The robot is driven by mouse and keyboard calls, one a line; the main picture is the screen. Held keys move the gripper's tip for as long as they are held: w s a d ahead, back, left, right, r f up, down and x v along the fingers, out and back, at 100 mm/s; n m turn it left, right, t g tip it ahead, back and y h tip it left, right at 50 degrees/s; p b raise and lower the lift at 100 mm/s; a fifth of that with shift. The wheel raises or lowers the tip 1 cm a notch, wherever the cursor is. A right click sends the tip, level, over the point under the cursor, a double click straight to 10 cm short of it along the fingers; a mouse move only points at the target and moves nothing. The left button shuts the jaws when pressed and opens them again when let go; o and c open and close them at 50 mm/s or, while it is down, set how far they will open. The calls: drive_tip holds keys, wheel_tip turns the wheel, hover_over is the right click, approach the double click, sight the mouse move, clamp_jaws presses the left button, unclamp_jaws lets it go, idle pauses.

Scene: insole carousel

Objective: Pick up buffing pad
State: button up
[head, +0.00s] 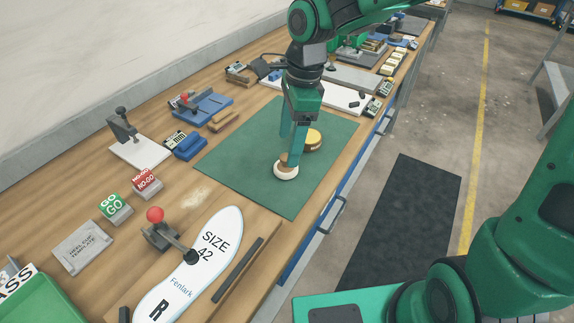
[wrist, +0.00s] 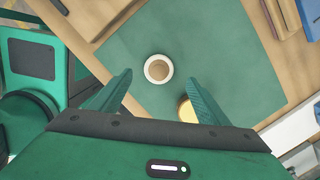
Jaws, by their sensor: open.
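The buffing pad, a round white pad (head: 286,173) with a tan wooden-looking knob on top, rests on the green mat (head: 230,160). In the wrist view the pad (wrist: 149,76) shows as a white ring around a tan centre, between and beyond the fingertips. My gripper (head: 290,153) points down over the pad, with its fingers close to the knob. In the wrist view my gripper (wrist: 157,76) is open, with a finger on either side of the pad in the picture. Contact cannot be told. Part of the knob is hidden by a finger in the head view.
A round yellow-topped item (head: 314,137) stands on the mat close by the pad; the right finger partly covers it in the wrist view. A size 42 insole board (head: 213,243) and a red-knobbed clamp (head: 156,215) are nearer. The mat's left part is clear.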

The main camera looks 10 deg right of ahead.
sight(286, 156)
drive_tip(key=shift+s+a+f, duration=0.1)
drive_tip(key=shift+a+f, duration=0.05)
drive_tip(key=shift+f, duration=0.8)
drive_tip(key=shift+a+f, duration=0.2)
drive_tip(key=shift+f, duration=0.75)
drive_tip(key=shift+s+a+f, duration=0.1)
drive_tip(key=shift+a+f, duration=0.05)
drive_tip(key=shift+f, duration=0.8)
drive_tip(key=shift+c, duration=0.4)
drive_tip(key=c, duration=1.1)
